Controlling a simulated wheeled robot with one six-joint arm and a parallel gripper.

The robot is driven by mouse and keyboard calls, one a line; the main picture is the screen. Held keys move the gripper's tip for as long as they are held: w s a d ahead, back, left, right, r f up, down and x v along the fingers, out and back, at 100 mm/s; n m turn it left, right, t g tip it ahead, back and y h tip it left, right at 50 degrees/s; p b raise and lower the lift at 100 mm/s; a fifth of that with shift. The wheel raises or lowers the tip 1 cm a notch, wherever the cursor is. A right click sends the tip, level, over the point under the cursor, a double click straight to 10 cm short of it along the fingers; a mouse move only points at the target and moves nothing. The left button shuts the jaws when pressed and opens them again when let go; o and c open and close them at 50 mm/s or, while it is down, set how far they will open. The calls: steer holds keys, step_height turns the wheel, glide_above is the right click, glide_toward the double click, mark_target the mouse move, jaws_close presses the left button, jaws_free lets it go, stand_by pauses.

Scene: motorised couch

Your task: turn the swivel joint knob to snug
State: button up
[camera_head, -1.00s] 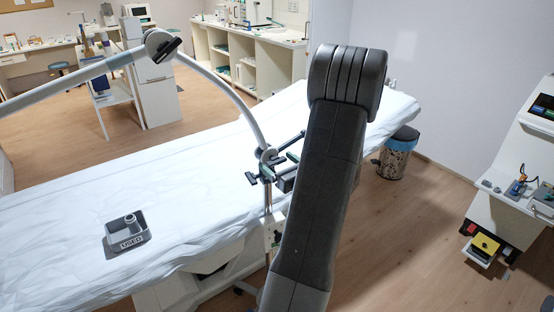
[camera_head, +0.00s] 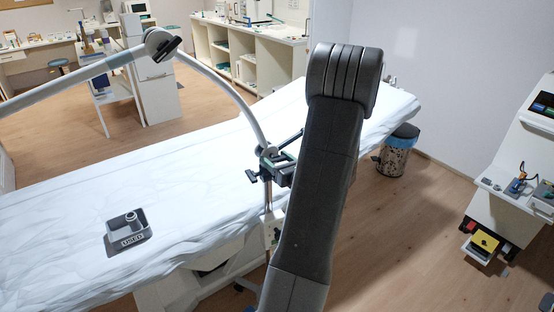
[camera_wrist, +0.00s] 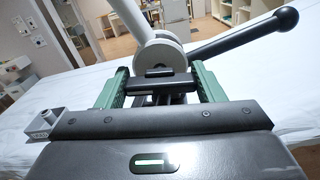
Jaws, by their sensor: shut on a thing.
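A jointed grey-white arm runs over the couch, with an upper joint (camera_head: 159,43) bearing a dark bar knob (camera_head: 166,49). Its lower joint is a pale round swivel joint (camera_wrist: 160,55) with a dark bar knob (camera_wrist: 158,81) on its near face. My gripper (camera_wrist: 160,84) has green-sided fingers on either side of this bar knob and is shut on it, the bar lying crosswise. In the head view my gripper (camera_head: 277,166) is at this joint, partly hidden by my dark arm. Which mark the knob points to cannot be read.
A black lever with a ball end (camera_wrist: 287,19) sticks out right of the joint. A small grey tray (camera_head: 128,232) stands on the white-sheeted couch (camera_head: 60,235). A bin (camera_head: 396,152) stands behind the couch, and a white console (camera_head: 500,216) is at right.

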steer(key=m, duration=0.3)
steer(key=shift+p, duration=0.35)
steer(key=o, duration=1)
steer(key=shift+d, duration=0.1)
steer(key=b+v, duration=0.2)
steer(key=v, duration=1.1)
steer(key=shift+s+d+b, duration=0.15)
steer(key=shift+s+b, duration=0.2)
steer(key=shift+s, duration=0.05)
